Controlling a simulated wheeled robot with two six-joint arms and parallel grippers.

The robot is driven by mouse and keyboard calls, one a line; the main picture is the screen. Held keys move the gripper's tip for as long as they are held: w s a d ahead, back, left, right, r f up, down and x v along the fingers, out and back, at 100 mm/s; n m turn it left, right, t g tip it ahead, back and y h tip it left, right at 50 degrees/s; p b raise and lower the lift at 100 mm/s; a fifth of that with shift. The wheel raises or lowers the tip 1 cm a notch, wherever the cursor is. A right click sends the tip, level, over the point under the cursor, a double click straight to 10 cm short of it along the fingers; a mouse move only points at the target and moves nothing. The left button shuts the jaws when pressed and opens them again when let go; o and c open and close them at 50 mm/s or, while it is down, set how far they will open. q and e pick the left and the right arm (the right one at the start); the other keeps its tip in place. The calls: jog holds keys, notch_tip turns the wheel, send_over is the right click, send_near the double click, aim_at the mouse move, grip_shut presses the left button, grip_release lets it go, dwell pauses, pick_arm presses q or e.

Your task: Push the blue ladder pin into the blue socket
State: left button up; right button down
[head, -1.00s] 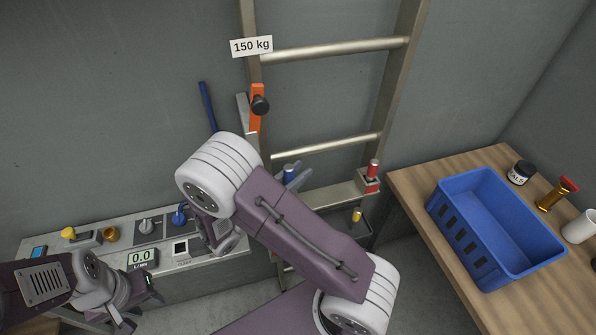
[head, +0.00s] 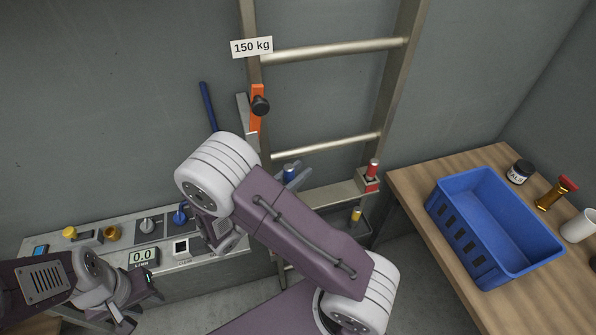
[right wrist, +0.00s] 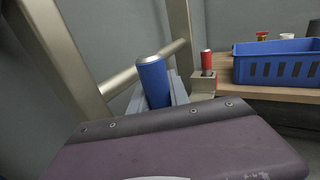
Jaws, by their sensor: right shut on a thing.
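The blue ladder pin (head: 289,172) stands near the ladder's left rail, with its pale end up. It shows larger in the right wrist view (right wrist: 153,82), slightly tilted there. My right gripper (head: 295,178) is shut on it, its grey fingers (right wrist: 178,88) around the lower part. The pin's lower end and the blue socket are hidden behind my right arm and gripper, so I cannot tell whether the pin is in the socket. My left gripper (head: 138,302) is at the lower left, away from the ladder, and its jaw opening is unclear.
A red pin (head: 373,167) stands in a red socket (head: 368,184) at the ladder's right rail. An orange latch (head: 257,108) is on the left rail. A control panel (head: 100,226) lies left. A blue crate (head: 505,262) stands on the wooden table (head: 421,187) at right.

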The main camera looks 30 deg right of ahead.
jog(key=shift+f+b, duration=1.9)
jog(key=shift+f, duration=0.85)
jog(key=c, duration=1.1)
grip_release()
jog(key=shift+c, duration=0.2)
jog(key=b+v, duration=0.1)
jog(key=v, duration=0.8)
